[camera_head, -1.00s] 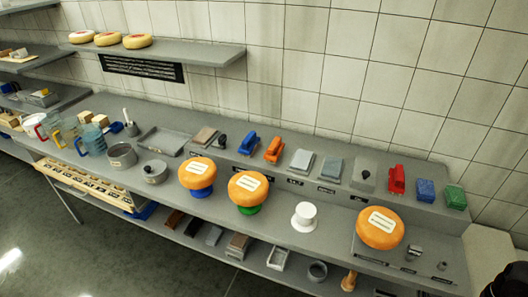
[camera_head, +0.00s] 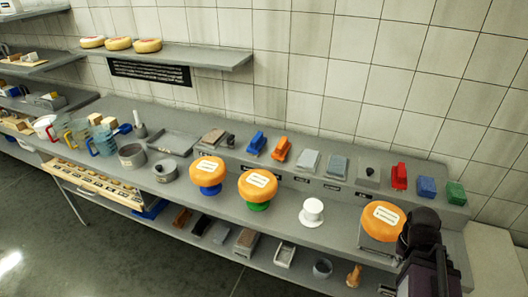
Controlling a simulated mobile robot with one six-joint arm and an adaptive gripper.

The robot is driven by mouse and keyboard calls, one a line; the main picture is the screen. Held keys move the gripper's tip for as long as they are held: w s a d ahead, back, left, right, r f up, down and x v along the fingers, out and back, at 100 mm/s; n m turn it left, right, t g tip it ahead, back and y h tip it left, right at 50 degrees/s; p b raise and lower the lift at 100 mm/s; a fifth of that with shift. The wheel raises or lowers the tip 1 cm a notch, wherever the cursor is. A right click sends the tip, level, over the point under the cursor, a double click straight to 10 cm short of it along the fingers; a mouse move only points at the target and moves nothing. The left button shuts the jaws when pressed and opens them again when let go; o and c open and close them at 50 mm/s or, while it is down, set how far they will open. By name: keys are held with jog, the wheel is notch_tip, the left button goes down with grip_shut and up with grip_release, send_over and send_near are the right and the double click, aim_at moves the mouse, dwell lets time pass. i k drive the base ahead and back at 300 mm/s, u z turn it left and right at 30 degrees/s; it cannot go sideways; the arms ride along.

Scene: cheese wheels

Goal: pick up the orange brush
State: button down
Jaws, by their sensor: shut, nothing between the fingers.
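The orange brush (camera_head: 281,149) lies on the raised back ledge of the counter, in the middle of the view. It sits just right of a similar blue brush (camera_head: 257,142) and left of a pale flat block. It is fully in sight and nothing touches it.
Orange cheese wheels on blue (camera_head: 210,190) and green (camera_head: 257,206) stands are in front of the brush. A white stand (camera_head: 312,212) is empty. Another wheel (camera_head: 382,221) lies beside my gripper. A red brush (camera_head: 399,176) and pale blocks (camera_head: 308,162) line the ledge.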

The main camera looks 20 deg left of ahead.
aim_at(280, 151)
jog(key=u, duration=0.95)
jog(key=k, duration=0.95)
jog(key=z, duration=0.05)
jog(key=i, duration=0.85)
